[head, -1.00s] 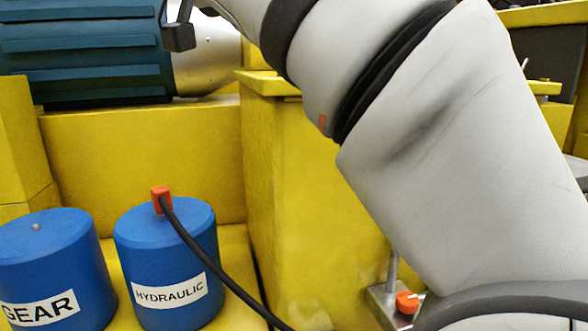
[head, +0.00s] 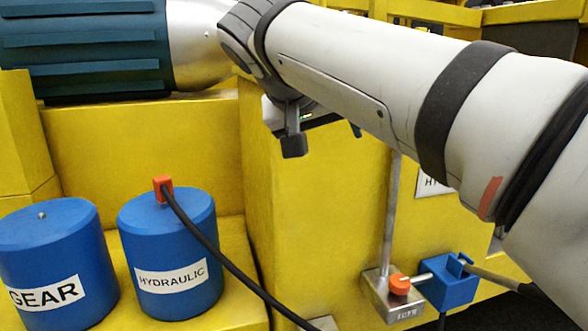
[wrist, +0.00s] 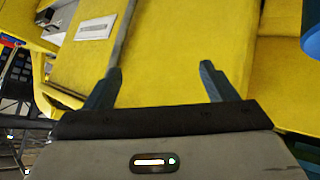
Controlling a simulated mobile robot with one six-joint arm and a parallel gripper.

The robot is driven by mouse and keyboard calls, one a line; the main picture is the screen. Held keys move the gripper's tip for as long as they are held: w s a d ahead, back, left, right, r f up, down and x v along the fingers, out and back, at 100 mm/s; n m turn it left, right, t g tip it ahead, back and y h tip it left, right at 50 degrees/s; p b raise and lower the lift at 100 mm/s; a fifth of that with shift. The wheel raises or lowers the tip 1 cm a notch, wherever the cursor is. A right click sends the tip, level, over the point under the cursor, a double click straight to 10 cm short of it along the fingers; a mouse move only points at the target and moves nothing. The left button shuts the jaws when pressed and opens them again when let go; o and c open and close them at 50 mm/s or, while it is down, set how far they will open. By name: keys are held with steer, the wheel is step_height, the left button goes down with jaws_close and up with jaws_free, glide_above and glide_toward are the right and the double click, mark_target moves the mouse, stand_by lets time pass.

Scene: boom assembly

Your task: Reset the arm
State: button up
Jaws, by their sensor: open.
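My arm crosses the upper right of the head view, in front of the yellow machine body. My gripper shows in the wrist view (wrist: 160,82), with its two dark fingers spread apart and nothing between them. Beyond the fingers are yellow panels. In the head view the gripper end is mostly hidden behind my wrist, and a dark finger-like part hangs below it.
A blue GEAR canister (head: 55,255) and a blue HYDRAULIC canister (head: 170,260) stand at lower left. A red plug (head: 163,190) with a black cable sits on the hydraulic one. A metal box with an orange knob (head: 399,285) adjoins a blue connector block (head: 449,282).

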steer(key=s+d+f+g+y, duration=0.1)
steer(key=s+d+f, duration=0.2)
steer(key=f, duration=0.8)
steer(key=s+d+f+g+y, duration=0.2)
steer(key=s+d+f, duration=0.2)
steer(key=s+f, duration=0.3)
steer(key=s+d+f+g+y, duration=0.1)
steer(key=s+f, duration=0.5)
steer(key=f, duration=1)
steer(key=shift+d+n+g+y+b, duration=0.3)
steer(key=shift+d+g+y+b, duration=0.15)
steer(key=shift+d, duration=0.8)
